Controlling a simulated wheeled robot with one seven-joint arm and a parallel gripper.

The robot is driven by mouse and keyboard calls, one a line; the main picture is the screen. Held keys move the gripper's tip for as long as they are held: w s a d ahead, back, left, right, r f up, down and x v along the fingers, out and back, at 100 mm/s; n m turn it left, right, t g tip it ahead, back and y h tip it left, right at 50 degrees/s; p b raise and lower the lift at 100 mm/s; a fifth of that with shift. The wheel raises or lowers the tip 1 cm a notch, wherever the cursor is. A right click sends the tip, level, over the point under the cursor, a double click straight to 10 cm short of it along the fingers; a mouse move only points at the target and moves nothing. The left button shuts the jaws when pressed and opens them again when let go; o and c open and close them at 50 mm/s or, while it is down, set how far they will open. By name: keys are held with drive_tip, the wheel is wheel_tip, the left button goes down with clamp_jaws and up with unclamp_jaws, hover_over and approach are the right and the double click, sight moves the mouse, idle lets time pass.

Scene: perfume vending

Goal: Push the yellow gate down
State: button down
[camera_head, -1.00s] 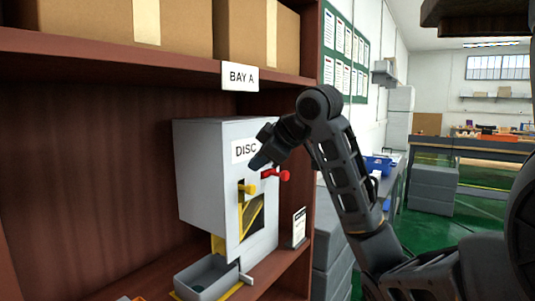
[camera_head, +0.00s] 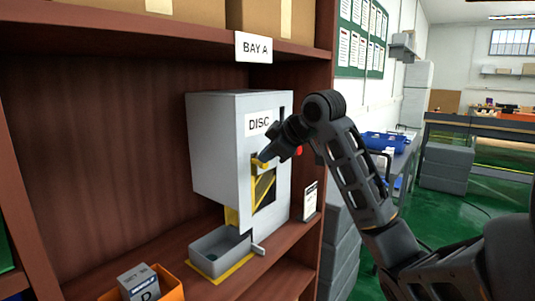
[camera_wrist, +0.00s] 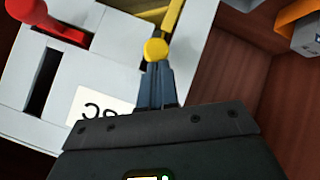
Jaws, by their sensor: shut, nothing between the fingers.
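The grey dispenser (camera_head: 220,150) marked DISC stands on the shelf under the BAY A sign. The yellow gate's knob (camera_head: 259,163) sticks out of its front near the top of a dark slot, with yellow parts below it. In the wrist view the knob (camera_wrist: 155,49) is right at the tips of my shut fingers. My gripper (camera_head: 267,155) is just above the knob in the head view and points down at it; it also shows in the wrist view (camera_wrist: 155,70). Contact between fingertips and knob cannot be told for sure. Nothing is held.
A red lever (camera_wrist: 50,25) sits beside the gate on the dispenser front, partly behind my gripper in the head view. A grey tray (camera_head: 220,248) lies below the dispenser. An orange bin (camera_head: 170,291) with a box (camera_head: 138,281) stands at front left. A small card (camera_head: 310,200) stands to the right.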

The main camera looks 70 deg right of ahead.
wheel_tip(320, 180, down, 7)
drive_tip(key=b, duration=0.4)
drive_tip(key=shift+f, duration=0.25)
drive_tip(key=shift+a, duration=0.1)
